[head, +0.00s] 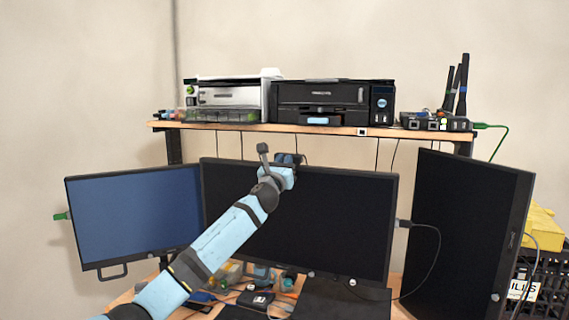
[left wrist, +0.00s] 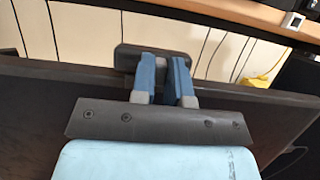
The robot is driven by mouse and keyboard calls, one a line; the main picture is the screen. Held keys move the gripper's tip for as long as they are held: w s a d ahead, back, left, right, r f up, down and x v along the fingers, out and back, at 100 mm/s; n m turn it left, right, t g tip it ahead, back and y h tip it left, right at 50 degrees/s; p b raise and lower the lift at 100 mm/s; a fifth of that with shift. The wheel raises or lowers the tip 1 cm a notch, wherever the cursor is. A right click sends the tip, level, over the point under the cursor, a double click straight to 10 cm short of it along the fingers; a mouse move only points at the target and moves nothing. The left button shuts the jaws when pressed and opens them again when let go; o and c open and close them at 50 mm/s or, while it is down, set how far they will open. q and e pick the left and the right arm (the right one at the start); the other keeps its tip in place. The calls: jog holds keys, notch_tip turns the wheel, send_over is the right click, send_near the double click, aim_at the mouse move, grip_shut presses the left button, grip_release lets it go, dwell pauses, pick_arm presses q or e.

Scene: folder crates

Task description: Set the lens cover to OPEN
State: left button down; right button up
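A dark webcam-like device (left wrist: 126,56) sits on the top edge of the middle monitor in the left wrist view. In the head view it shows as a small dark shape (head: 301,158) behind my gripper. My left gripper (left wrist: 163,62) has its two blue fingers in front of this device, with a narrow gap between them. No held thing shows in the gap. I cannot tell whether the fingertips touch the device. The lens cover and its setting are hidden by the fingers. In the head view my left gripper (head: 288,160) is at the monitor's top edge. My right gripper is not in view.
The middle monitor (head: 340,215) stands between a left monitor (head: 135,215) and a right monitor (head: 465,230). A shelf (head: 230,126) above carries a printer (head: 330,97), a white-topped machine (head: 230,97) and a router (head: 435,122). Cables hang behind. Clutter covers the desk below.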

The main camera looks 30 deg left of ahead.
pick_arm(q)
jog(key=shift+s+a+p, duration=0.15)
jog(key=shift+a+p, duration=0.05)
jog(key=shift+a, duration=0.45)
jog(key=shift+s+a+p, duration=0.15)
jog(key=shift+a+p, duration=0.05)
jog(key=shift+a, duration=0.4)
jog(key=c, duration=1.4)
grip_release()
jog(key=shift+o, duration=1.4)
jog(key=shift+s+a, duration=0.1)
jog(key=shift+a, duration=0.15)
jog(key=shift+d, duration=0.15)
